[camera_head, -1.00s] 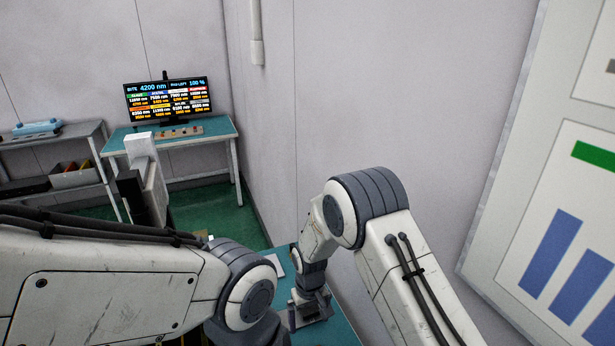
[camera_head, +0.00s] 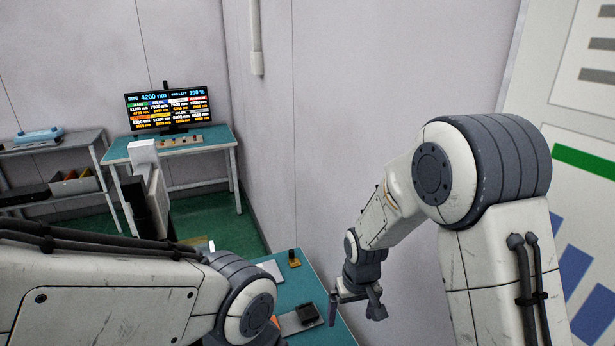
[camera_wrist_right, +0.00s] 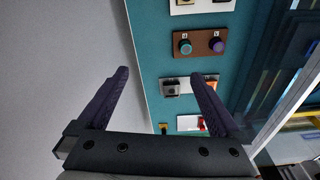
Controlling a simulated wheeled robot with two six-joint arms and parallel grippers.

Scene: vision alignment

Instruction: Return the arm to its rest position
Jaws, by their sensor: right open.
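My right arm bends at a large dark-banded joint at the right of the head view. Its forearm slopes down and left to my right gripper (camera_head: 355,306), which is open with nothing between its fingers. It hangs in front of the teal bench (camera_head: 288,281) and the wall. In the right wrist view the same gripper (camera_wrist_right: 159,76) has its two dark fingers spread wide, with grey wall and part of the bench beyond them. My left arm crosses the lower left of the head view; its gripper is not visible.
The bench carries a dark block on a grey plate (camera_head: 301,320) and a small knob on an orange base (camera_head: 293,259). The wrist view shows a brown two-knob panel (camera_wrist_right: 200,43). A monitor (camera_head: 168,107) stands at the back. A wall board (camera_head: 580,130) is close at right.

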